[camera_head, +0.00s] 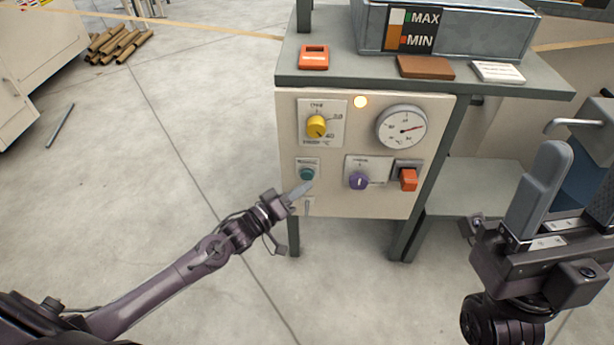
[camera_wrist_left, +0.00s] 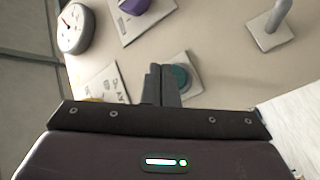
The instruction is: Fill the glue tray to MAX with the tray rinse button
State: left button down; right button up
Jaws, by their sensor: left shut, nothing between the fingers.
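The teal round button (camera_head: 307,174) is on the cream front panel, lower left. It also shows in the left wrist view (camera_wrist_left: 182,77). My left gripper (camera_head: 301,189) is shut and empty, its tips just below the button in the head view. In the wrist view its fingers (camera_wrist_left: 160,80) overlap the button's left side; I cannot tell whether they touch it. The grey metal tray (camera_head: 480,32) stands on the bench top. Its level gauge (camera_head: 410,31) reads MAX over MIN, with a column white above and orange below. My right gripper (camera_head: 573,190) is open at the right.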

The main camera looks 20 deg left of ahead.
dwell(0.7)
pick_arm(q)
jog(key=shift+w+a, duration=0.1)
jog(key=shift+w, duration=0.3)
jog(key=shift+w+a, duration=0.2)
jog(key=shift+w, duration=0.2)
dwell(1.5)
jog(key=shift+s, duration=0.1)
dwell(1.7)
jog(key=shift+s+d+p, duration=0.3)
jog(key=shift+s+p, duration=0.4)
